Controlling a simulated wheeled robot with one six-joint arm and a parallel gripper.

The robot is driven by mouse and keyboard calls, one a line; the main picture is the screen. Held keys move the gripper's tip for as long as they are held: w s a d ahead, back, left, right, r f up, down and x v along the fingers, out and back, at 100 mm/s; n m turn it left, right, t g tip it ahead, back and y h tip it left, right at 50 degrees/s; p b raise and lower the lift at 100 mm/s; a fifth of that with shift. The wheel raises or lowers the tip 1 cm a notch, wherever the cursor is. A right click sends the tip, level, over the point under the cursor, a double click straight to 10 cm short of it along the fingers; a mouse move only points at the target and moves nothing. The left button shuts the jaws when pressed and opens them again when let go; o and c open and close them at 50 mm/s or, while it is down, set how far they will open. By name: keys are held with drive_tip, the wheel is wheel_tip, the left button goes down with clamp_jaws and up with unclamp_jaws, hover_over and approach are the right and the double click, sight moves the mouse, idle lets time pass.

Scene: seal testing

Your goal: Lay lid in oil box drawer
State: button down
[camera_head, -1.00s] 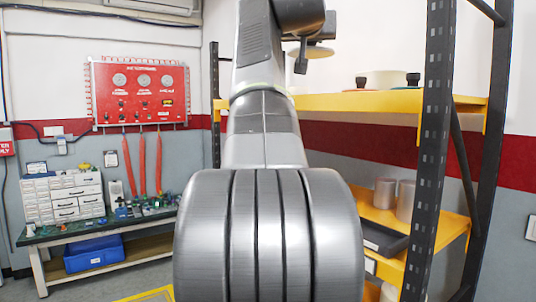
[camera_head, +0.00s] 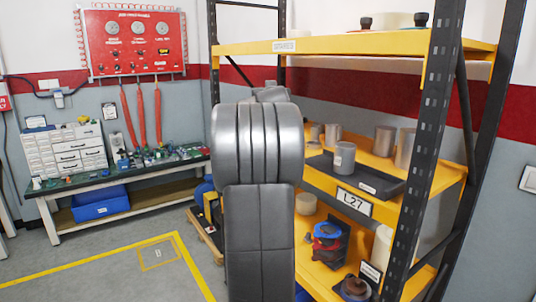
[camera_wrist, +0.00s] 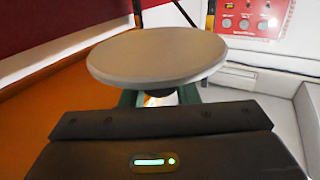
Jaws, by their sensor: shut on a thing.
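The lid, a pale round disc (camera_wrist: 157,56), fills the upper middle of the wrist view. My gripper (camera_wrist: 160,98) is shut on it from below, and the disc lies roughly flat above the fingers. The fingertips are mostly hidden under the disc. In the head view my own arm fills the centre and hides the gripper and the lid. I cannot tell which thing, if any, is the oil box drawer.
A yellow shelf rack (camera_head: 350,46) with black posts stands on the right. A black tray (camera_head: 360,178) with a grey cylinder sits on its middle shelf. A workbench (camera_head: 130,172) with a white drawer cabinet (camera_head: 75,150) and a blue bin (camera_head: 100,203) stands left. Floor is clear at left front.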

drive_tip(key=a+f+y, duration=0.1)
drive_tip(key=a+f, duration=0.1)
drive_tip(key=f, duration=1.6)
drive_tip(key=a+f, duration=0.2)
drive_tip(key=f, duration=1.6)
drive_tip(key=s+d+f+h, duration=0.1)
drive_tip(key=s+d+f, duration=0.1)
drive_tip(key=s+f, duration=0.7)
drive_tip(key=s+d+f+h+b, duration=0.1)
drive_tip(key=s+f, duration=0.9)
drive_tip(key=s, duration=0.1)
drive_tip(key=shift+s+d+f+m, duration=0.2)
drive_tip(key=shift+d+f+m, duration=0.05)
drive_tip(key=shift+d+m, duration=0.15)
